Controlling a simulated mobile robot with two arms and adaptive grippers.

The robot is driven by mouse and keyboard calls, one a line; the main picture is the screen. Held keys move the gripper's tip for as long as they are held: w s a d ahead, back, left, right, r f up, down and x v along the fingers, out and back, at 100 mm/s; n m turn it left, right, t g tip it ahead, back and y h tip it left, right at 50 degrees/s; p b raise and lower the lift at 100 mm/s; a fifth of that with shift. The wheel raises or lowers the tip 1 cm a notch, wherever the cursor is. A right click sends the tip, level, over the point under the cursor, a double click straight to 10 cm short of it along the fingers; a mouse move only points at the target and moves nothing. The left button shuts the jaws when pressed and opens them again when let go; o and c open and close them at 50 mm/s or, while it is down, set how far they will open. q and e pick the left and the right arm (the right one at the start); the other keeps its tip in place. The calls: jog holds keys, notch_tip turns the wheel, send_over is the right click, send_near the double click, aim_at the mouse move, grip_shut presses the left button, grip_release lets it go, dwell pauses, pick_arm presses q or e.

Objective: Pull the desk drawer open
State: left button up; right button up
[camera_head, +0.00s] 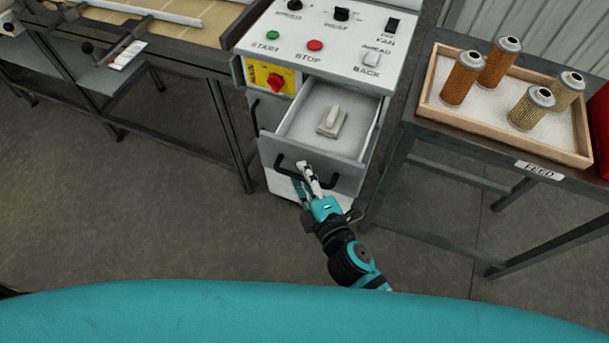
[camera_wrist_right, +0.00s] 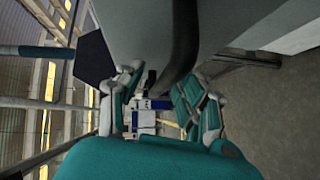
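The desk drawer (camera_head: 356,151) is in the white control cabinet and stands pulled out, its inside showing from above. A pale beige block-like item (camera_head: 332,121) lies inside it. The drawer front carries a dark bar handle (camera_head: 345,191), which also shows as a dark curved bar in the right wrist view (camera_wrist_right: 184,45). My right gripper (camera_head: 302,178) is at the left part of this handle. In the right wrist view its fingers (camera_wrist_right: 155,100) stand apart, with the bar running in between them, closer to the right finger. Contact is unclear. My left gripper is not in view.
The cabinet top (camera_head: 340,45) has buttons, knobs and switches. A red knob on a yellow plate (camera_head: 272,80) is left of the drawer. At right, a dark table holds a wooden tray (camera_head: 500,135) with several filter cartridges. Floor in front is clear.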

jog(key=v, duration=1.2)
jog(key=shift+f, duration=0.1)
jog(key=s+d+f+m+g+h, duration=0.2)
jog(key=d+f+m, duration=0.1)
jog(key=f, duration=0.7)
jog(key=s+d+f+m+g+h, duration=0.1)
jog(key=d+f+m+g, duration=0.15)
jog(key=f, duration=0.75)
jog(key=s+d+f+m+g+h, duration=0.1)
jog(key=s+d+f+m+h, duration=0.2)
jog(key=f, duration=0.7)
jog(key=s+d+f+m+g, duration=0.4)
jog(key=s+d+f+m, duration=0.1)
jog(key=s+f, duration=0.3)
jog(key=s+d+f+m+g+h, duration=0.1)
jog(key=s+d+f+m+g, duration=0.3)
jog(key=s+f, duration=0.5)
jog(key=s+d+m, duration=0.1)
jog(key=d+m, duration=0.1)
jog(key=d, duration=0.1)
jog(key=shift+s+d+h, duration=0.2)
jog(key=shift+s+h, duration=0.1)
